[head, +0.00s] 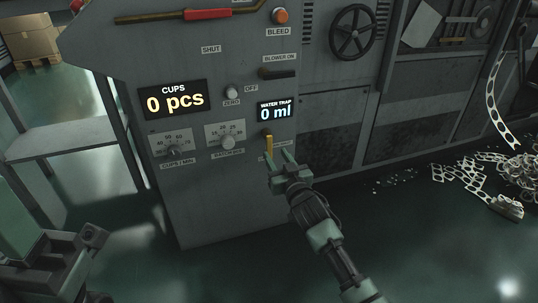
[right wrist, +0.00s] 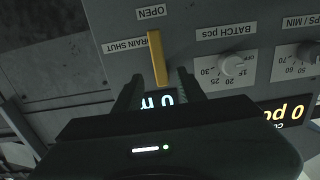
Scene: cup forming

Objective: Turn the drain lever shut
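The drain lever is a yellow bar on the grey machine front, below the water trap display; it shows in the head view (head: 268,144) and in the right wrist view (right wrist: 157,58). In the upside-down right wrist view it stands nearly upright, one end close to the OPEN label (right wrist: 151,12). The DRAIN SHUT label (right wrist: 124,47) is beside it, partly covered. My right gripper (head: 281,160) is open at the lever; in the right wrist view its fingers (right wrist: 159,80) are on either side of the lever's near end. I cannot tell whether they touch it. No left fingertips show.
Dials for cups per minute (head: 174,151) and batch (head: 228,142) sit left of the lever. The water trap display (head: 276,112) reads 0 ml. A handwheel (head: 352,32) is at upper right. Metal scrap (head: 478,180) lies on the floor at right.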

